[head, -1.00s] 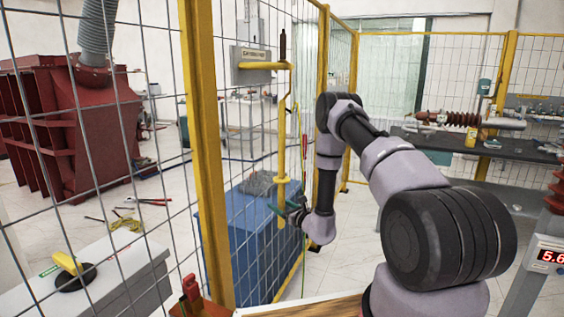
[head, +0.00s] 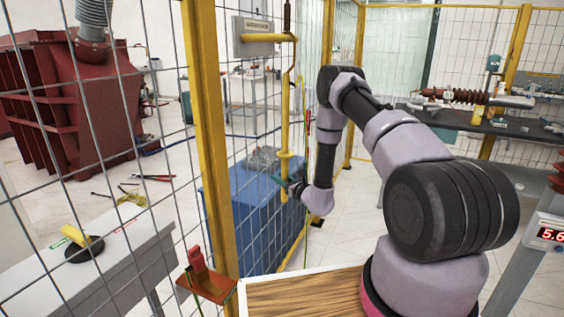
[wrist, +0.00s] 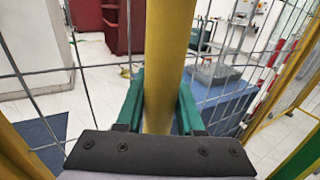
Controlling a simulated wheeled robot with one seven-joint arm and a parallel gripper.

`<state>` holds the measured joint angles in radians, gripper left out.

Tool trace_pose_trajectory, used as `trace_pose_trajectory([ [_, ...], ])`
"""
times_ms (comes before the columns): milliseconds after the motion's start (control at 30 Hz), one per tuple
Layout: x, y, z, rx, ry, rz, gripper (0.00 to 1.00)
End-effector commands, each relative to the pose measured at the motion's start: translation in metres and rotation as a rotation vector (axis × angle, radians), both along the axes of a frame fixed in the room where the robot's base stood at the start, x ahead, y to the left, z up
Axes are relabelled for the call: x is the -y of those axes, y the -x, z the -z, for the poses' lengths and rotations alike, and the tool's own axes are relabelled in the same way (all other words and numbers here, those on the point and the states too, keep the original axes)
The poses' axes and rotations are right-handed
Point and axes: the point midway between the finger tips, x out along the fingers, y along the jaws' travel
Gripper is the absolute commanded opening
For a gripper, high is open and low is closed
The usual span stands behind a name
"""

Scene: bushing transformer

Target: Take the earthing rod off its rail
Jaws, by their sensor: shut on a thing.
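The earthing rod (head: 285,108) is a long yellow pole with a dark tip, upright against the wire mesh fence in the head view. Near its top it meets a yellow horizontal bar (head: 262,38) in front of a grey plate. My gripper (head: 287,186) is at the rod's lower part. In the wrist view the rod (wrist: 163,60) stands between the two green fingers of my gripper (wrist: 160,105), which are shut on it. The rod's lower end is hidden behind the black mount in the wrist view.
A yellow fence post (head: 207,140) and mesh stand close left of the arm. Behind the mesh are a blue box (head: 238,225) and a red transformer (head: 65,105). A dark bench (head: 520,128) with a brown insulator (head: 460,95) is at the right.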

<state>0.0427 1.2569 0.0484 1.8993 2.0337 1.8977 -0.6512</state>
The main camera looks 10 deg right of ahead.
Motion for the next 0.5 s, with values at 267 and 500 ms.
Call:
trace_pose_trajectory([
  [267,0.003,0.001,-0.024,0.003,0.000,0.000,0.00],
  [500,0.003,0.001,-0.064,0.004,-0.001,0.001,0.00],
])
